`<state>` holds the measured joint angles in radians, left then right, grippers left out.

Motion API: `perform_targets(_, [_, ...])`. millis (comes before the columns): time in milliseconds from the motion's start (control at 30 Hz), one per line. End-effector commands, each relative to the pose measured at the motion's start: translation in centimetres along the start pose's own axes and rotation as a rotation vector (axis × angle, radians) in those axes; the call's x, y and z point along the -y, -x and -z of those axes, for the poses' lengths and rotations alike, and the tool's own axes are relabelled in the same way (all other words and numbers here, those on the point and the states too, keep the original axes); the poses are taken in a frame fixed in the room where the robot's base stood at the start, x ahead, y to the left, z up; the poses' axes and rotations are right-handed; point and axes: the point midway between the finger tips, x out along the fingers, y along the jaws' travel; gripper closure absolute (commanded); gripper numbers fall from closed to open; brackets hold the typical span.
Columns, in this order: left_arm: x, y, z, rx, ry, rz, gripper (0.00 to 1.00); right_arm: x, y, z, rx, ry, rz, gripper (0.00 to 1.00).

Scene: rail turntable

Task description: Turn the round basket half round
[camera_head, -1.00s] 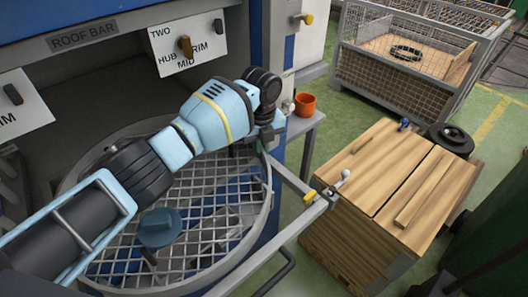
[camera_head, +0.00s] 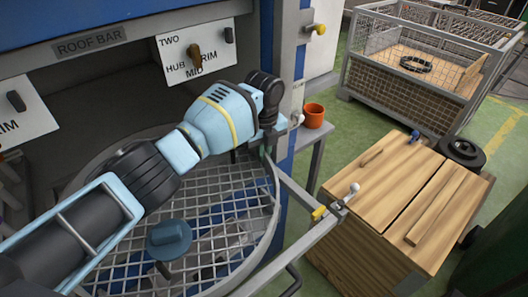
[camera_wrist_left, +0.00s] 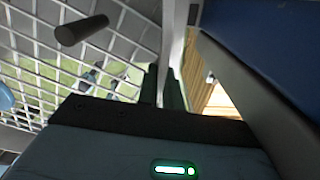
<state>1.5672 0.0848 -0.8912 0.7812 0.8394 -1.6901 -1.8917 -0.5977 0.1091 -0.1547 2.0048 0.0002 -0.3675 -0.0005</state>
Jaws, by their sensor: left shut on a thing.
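The round basket (camera_head: 276,203) is a wide grey ring with a wire-grid floor, lying at the front of a dark machine opening. A blue round knob (camera_head: 168,238) stands over its grid. My left arm reaches across the basket from the left. My left gripper (camera_head: 268,143) is at the far right part of the rim and is shut on it. In the left wrist view the dark fingers (camera_wrist_left: 164,88) sit at a pale upright strip of the rim (camera_wrist_left: 173,35), with the grid to the left. The fingertips are mostly hidden in the head view. My right gripper is not in view.
A grey frame bar with a yellow block (camera_head: 319,212) runs close along the basket's right side. An orange cup (camera_head: 313,116) stands on a small shelf behind. A wooden crate (camera_head: 400,210) is at right, with a mesh cage (camera_head: 405,97) beyond. A dark peg (camera_wrist_left: 82,30) shows over the grid.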

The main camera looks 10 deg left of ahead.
Motion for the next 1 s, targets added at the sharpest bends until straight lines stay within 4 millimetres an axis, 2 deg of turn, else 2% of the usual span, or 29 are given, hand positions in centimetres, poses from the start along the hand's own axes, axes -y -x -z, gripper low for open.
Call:
perform_targets(33, [0.1, 0.2, -0.1, 0.005, -0.001, 0.003, 0.92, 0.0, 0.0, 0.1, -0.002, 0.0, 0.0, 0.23])
perform_targets(200, [0.1, 0.1, -0.1, 0.003, -0.001, 0.002, 0.71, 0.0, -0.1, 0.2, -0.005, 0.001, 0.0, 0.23])
perform_targets(467, [0.0, 0.1, 0.0, 0.002, 0.0, 0.001, 0.71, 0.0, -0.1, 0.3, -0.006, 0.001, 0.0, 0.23])
perform_targets(567, [0.0, 0.7, -0.1, 0.002, 0.0, 0.002, 0.71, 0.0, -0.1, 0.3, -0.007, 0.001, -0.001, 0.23])
perform_targets(1000, [0.1, 6.9, -0.1, 0.004, 0.0, 0.003, 0.71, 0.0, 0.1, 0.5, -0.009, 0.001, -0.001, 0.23])
